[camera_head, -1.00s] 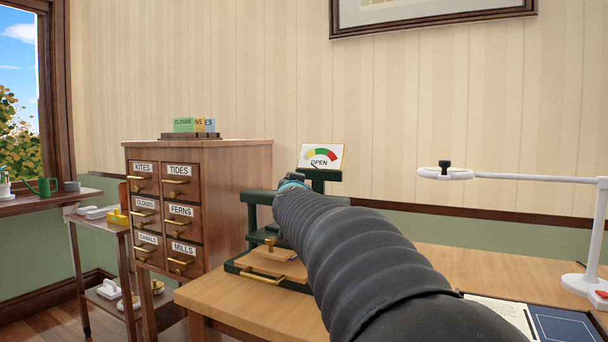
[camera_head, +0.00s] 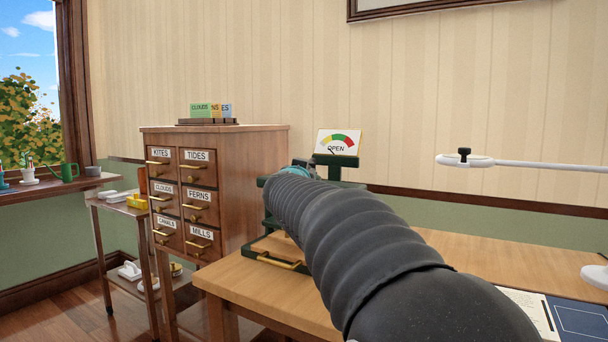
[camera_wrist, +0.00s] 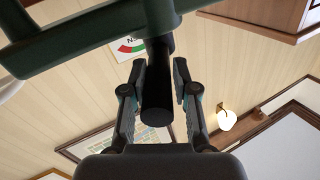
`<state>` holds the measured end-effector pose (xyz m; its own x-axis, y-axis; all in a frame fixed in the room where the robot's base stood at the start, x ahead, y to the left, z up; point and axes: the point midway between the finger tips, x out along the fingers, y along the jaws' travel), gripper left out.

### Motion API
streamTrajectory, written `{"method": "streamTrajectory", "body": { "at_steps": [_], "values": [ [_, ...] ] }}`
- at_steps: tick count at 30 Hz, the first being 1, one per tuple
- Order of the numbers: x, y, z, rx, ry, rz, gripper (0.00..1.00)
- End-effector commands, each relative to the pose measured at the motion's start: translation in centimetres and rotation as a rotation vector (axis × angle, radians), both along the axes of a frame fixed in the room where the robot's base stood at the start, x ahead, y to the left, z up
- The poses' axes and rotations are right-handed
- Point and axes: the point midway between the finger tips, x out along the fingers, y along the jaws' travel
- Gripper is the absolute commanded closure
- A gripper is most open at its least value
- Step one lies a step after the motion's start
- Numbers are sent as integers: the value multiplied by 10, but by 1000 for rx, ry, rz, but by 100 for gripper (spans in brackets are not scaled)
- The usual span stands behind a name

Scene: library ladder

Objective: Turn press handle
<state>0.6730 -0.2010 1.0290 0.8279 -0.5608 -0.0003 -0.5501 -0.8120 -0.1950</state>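The press (camera_head: 272,222) is dark green and stands on the desk, partly hidden behind my arm in the head view. In the wrist view, the dark press handle (camera_wrist: 157,100) is a round bar hanging from a green crosspiece (camera_wrist: 90,40). My gripper (camera_wrist: 159,78) has one finger on each side of the bar, close against it, and looks shut on it. Finger contact is hard to see exactly.
A card cabinet (camera_head: 243,160) with labelled drawers stands left of the press. A low cart (camera_head: 125,208) is farther left. A white lamp (camera_head: 540,164) reaches over the desk's right side, above a blue book (camera_head: 575,318).

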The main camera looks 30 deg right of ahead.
Motion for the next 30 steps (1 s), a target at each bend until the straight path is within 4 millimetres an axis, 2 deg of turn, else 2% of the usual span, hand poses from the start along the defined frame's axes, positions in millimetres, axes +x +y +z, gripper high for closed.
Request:
{"method": "streamTrajectory", "body": {
  "at_steps": [1, 2, 14, 20, 30],
  "values": [
    [0, 1, 1, 0, 0, 3, 57],
    [0, 1, 1, 0, 0, 2, 50],
    [-5, 0, 1, 0, -2, -4, 50],
    [-27, 17, 1, 1, -3, 0, 50],
    [-80, 54, 1, 0, -3, 2, 50]
  ]
}}
